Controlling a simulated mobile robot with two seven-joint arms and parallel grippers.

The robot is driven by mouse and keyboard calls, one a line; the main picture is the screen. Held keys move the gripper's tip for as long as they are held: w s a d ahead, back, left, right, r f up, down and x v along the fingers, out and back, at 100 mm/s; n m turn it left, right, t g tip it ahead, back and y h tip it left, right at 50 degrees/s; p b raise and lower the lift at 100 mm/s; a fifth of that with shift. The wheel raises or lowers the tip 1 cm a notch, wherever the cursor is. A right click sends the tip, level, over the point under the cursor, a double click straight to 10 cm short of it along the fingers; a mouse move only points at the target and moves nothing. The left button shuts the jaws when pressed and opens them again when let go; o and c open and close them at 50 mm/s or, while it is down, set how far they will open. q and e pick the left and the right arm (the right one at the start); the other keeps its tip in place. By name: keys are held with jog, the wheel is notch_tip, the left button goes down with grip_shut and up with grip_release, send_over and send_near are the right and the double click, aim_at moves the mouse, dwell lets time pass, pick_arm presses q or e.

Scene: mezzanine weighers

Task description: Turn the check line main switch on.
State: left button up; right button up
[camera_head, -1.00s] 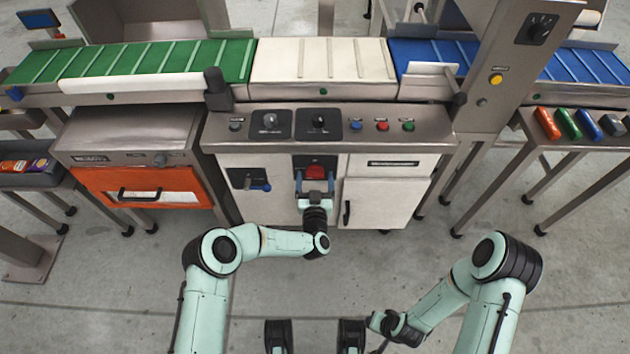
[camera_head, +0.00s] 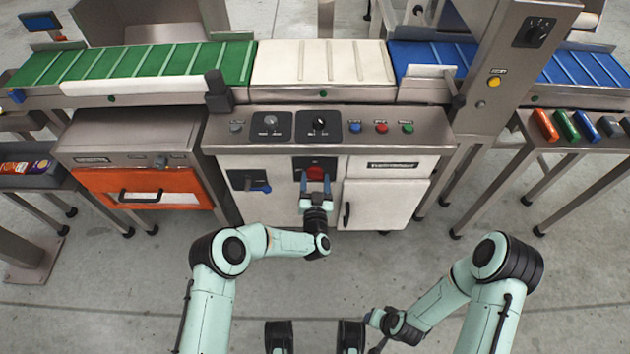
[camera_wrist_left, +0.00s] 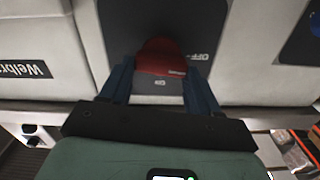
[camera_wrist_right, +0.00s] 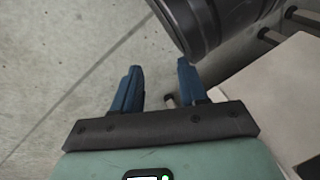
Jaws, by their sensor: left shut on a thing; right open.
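The red main switch (camera_head: 317,172) sits on a dark plate on the front of the cream cabinet under the white belt. In the left wrist view the red switch (camera_wrist_left: 160,62) shows between my left fingers, with upside-down "OFF" lettering on the plate to its right. My left gripper (camera_head: 315,179) is shut on the switch, one blue finger on each side. The fingers partly hide it, and I cannot tell its exact turn. My right gripper (camera_wrist_right: 158,70) is open and empty above the floor, well away from the cabinet.
A blue-handled lever (camera_head: 258,188) is left of the switch, and a cabinet door (camera_head: 385,203) with a black handle is right. Above are two black dial plates and blue, red and green buttons (camera_head: 381,127). An orange drawer (camera_head: 143,187) stands left. The floor in front is clear.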

pick_arm(q)
jog(key=m, duration=0.2)
jog(key=shift+d+m+p, duration=0.15)
jog(key=shift+m+p, duration=0.15)
jog(key=shift+p, duration=0.1)
jog(key=shift+m, duration=0.9)
jog(key=m, duration=0.2)
jog(key=shift+d+f+m+p, duration=0.1)
jog(key=shift+m+p, duration=0.2)
jog(key=shift+m, duration=0.1)
jog(key=m, duration=0.2)
jog(key=shift+f+m, duration=0.1)
jog(key=shift+m, duration=0.2)
jog(key=m, duration=0.2)
jog(key=shift+f+m, duration=0.1)
jog(key=shift+m, duration=0.2)
jog(key=shift+f+m, duration=0.1)
jog(key=shift+m, duration=1.6)
pick_arm(e)
jog(key=shift+w+a+r, duration=0.15)
jog(key=shift+w+r, duration=0.3)
jog(key=shift+r, duration=0.1)
jog(key=shift+w+a+r, duration=0.15)
jog(key=shift+w+r, duration=0.25)
jog(key=shift+r, duration=0.15)
pick_arm(q)
jog(key=shift+m, duration=0.3)
pick_arm(e)
jog(key=shift+t, duration=0.3)
